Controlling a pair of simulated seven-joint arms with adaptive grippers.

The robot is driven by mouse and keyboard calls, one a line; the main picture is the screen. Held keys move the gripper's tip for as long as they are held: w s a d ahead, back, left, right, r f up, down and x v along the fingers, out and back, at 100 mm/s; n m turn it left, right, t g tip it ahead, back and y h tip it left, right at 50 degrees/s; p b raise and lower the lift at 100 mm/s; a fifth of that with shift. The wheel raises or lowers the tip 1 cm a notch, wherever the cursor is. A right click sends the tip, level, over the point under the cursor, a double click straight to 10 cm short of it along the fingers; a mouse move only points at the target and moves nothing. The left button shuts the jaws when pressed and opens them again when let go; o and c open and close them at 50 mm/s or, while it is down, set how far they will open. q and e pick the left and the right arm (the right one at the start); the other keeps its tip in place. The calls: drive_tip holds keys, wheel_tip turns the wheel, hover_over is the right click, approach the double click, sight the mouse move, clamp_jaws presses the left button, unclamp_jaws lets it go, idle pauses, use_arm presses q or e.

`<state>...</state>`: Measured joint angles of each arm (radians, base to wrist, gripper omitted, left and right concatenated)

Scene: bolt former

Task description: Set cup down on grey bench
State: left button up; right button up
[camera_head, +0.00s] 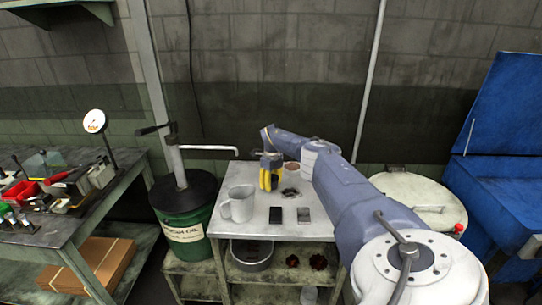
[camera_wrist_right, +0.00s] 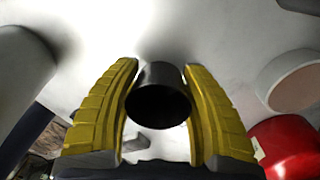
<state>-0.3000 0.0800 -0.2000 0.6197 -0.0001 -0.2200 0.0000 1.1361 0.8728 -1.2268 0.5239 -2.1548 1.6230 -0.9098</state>
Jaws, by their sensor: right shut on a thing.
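My right gripper (camera_head: 269,180), with yellow fingers, is over the grey bench (camera_head: 305,228), just right of a pale grey jug (camera_head: 238,204). In the right wrist view the gripper (camera_wrist_right: 161,105) is shut on a dark, round cup (camera_wrist_right: 162,73), with a finger on each side. The pale bench top (camera_wrist_right: 205,40) is beyond it. I cannot tell whether the cup's base touches the bench. In the head view the fingers hide the cup. My left gripper is not in view.
A green oil drum (camera_head: 188,235) stands left of the bench.

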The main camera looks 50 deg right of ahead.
sight(271, 191)
drive_tip(key=shift+f, duration=1.1)
drive_tip(key=shift+c, duration=0.2)
drive_tip(key=shift+a+f, duration=0.1)
drive_tip(key=shift+f, duration=0.25)
drive_tip(key=o, duration=1.2)
drive_tip(key=shift+s, duration=0.1)
drive_tip(key=shift+r, duration=0.1)
drive_tip(key=shift+r, duration=0.5)
drive_tip(key=r, duration=1.1)
drive_tip(key=shift+d+r, duration=0.3)
drive_tip(key=shift+d, duration=0.05)
